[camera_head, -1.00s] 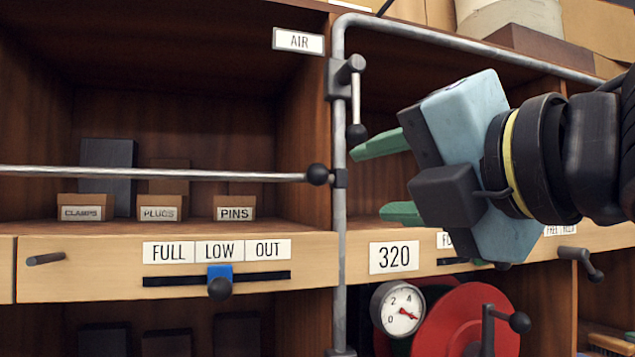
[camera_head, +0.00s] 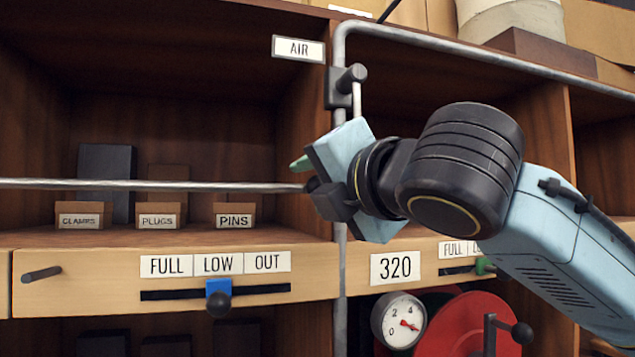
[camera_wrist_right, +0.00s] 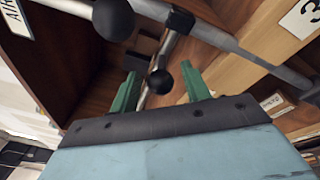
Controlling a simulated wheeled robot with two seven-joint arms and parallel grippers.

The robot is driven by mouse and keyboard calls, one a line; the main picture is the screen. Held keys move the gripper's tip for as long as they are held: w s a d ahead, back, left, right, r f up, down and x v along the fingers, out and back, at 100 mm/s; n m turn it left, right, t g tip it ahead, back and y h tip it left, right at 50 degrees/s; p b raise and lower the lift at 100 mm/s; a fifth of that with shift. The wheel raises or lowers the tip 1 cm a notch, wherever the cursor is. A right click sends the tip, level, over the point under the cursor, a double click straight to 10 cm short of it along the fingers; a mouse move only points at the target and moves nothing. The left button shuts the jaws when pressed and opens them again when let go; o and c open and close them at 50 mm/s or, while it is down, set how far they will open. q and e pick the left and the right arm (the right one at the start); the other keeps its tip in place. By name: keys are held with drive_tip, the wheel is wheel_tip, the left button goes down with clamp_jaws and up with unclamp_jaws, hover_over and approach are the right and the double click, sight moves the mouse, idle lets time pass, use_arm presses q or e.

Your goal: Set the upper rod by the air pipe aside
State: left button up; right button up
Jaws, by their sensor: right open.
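The upper rod (camera_head: 150,185) is a thin grey bar lying level across the open left bay. Its right end by the air pipe (camera_head: 340,270) is hidden behind my right gripper in the head view. My right gripper (camera_head: 303,175) is at that end, with one green finger showing. In the right wrist view, my open gripper (camera_wrist_right: 159,72) has its two green fingers on either side of the rod's black ball knob (camera_wrist_right: 160,82). The fingers look apart from the knob. The pipe also crosses the wrist view (camera_wrist_right: 235,50). My left gripper is not in view.
An AIR label (camera_head: 299,48) and a valve handle (camera_head: 350,78) are close above my right gripper. Labelled bins (camera_head: 158,216) stand behind the rod. A blue slider (camera_head: 218,290) is on the shelf front, and a gauge (camera_head: 399,320) with a red reel (camera_head: 460,320) is below.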

drive_tip(key=shift+w+a, duration=0.1)
drive_tip(key=shift+w, duration=0.1)
clamp_jaws()
idle(0.3)
